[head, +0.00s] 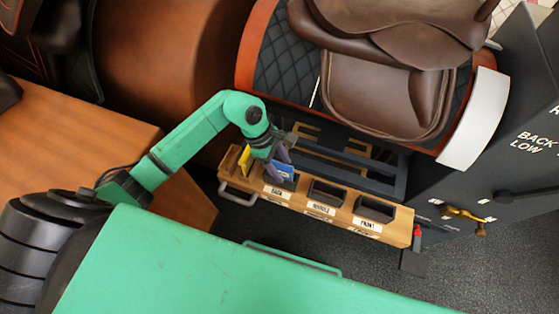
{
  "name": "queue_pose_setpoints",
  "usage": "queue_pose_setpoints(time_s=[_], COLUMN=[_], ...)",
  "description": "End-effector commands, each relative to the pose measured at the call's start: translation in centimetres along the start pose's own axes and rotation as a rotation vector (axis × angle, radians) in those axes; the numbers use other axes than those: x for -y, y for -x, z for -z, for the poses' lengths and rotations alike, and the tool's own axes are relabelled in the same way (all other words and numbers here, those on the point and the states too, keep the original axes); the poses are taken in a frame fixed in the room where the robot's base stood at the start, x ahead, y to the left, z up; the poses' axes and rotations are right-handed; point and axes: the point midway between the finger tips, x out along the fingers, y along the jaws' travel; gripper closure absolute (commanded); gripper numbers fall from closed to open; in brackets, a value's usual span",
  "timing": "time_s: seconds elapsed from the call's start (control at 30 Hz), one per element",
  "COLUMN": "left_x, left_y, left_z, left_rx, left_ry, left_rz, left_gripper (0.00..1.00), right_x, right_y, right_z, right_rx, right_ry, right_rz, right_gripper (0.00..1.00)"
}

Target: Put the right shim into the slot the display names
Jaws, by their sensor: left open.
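My left gripper (283,157) is open, above the left end of a wooden tray (398,229). A blue piece (283,171), possibly a shim, shows just below its fingers in the left part of the tray. I cannot tell whether the fingers touch it. A yellow piece (244,160) stands left of the gripper at the tray's end. The tray has dark openings with white labels; the middle one (326,192) and the right one (374,209) look empty. The labels appear to read BACK, MIDDLE and FRONT. A dark display panel (530,140) at the right reads BACK LOW, with more text cut off. My right gripper is out of view.
A brown saddle (385,85) on a quilted dark pad (282,65) stands behind the tray. Dark rails (350,165) lie between them. A brass-coloured handle (460,213) sticks out at the right. A wooden table (75,130) is at the left.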

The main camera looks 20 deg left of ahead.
Motion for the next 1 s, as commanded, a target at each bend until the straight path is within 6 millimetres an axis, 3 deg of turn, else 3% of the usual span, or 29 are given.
queue_pose_setpoints(time_s=[0.17, 0.4, 0.6, 1.0], left_x=[-0.1, -0.1, -0.1, 0.0], left_y=[2.6, 9.8, 13.8, 14.5], left_z=[0.1, 0.1, 0.0, 0.0], left_rx=[-0.003, -0.005, -0.002, 0.0], left_ry=[-0.001, -0.001, 0.0, 0.0], left_rz=[-0.004, -0.006, -0.003, -0.001], left_gripper=[0.38, 0.38, 0.38, 0.38], right_x=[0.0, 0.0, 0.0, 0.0], right_y=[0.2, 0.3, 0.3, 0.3], right_z=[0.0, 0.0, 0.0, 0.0], right_rx=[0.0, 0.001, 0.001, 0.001], right_ry=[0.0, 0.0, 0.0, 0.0], right_rz=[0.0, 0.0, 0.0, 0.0], right_gripper=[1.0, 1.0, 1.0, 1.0])
